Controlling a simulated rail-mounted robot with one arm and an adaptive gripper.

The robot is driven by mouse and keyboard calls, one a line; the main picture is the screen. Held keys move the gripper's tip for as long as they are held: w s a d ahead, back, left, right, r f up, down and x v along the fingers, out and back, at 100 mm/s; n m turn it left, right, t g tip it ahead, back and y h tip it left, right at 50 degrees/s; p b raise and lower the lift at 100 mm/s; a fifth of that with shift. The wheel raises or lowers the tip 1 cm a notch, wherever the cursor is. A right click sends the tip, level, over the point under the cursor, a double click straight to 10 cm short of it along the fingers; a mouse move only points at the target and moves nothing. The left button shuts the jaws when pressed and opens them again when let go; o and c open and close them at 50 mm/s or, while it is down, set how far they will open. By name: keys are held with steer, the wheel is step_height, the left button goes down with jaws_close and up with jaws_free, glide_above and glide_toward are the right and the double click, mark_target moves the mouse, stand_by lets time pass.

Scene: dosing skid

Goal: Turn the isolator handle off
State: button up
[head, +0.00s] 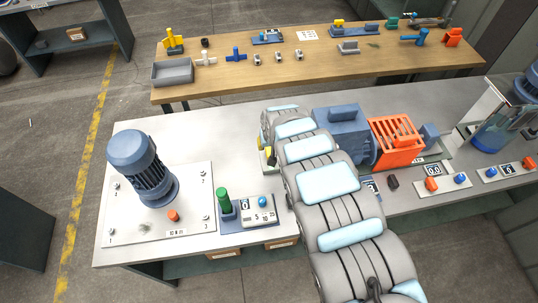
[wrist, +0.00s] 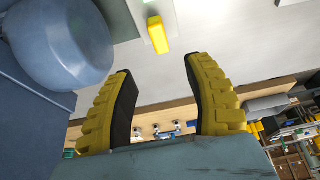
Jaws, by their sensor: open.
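A small yellow bar (wrist: 157,35), which looks like the isolator handle, sits on a pale surface in the upper middle of the wrist view. My gripper (wrist: 160,66) is open, its two yellow fingers with black pads spread apart. The yellow bar shows beyond the gap between the fingertips and is not held. In the head view my arm covers much of this area. A bit of yellow (head: 268,153) shows at the arm's left edge; I cannot tell whether it is the handle or a finger. The handle's on or off marking cannot be read.
A blue-grey motor body (wrist: 65,40) fills the wrist view's upper left, close to a finger. A wooden table (head: 290,85) stands behind.

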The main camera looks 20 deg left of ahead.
mark_target(269, 151)
steer(key=b+x, duration=0.5)
steer(key=x, duration=0.5)
steer(key=shift+a+f, duration=0.1)
steer(key=shift+f, duration=0.1)
steer(key=shift+x, duration=0.8)
jaws_close()
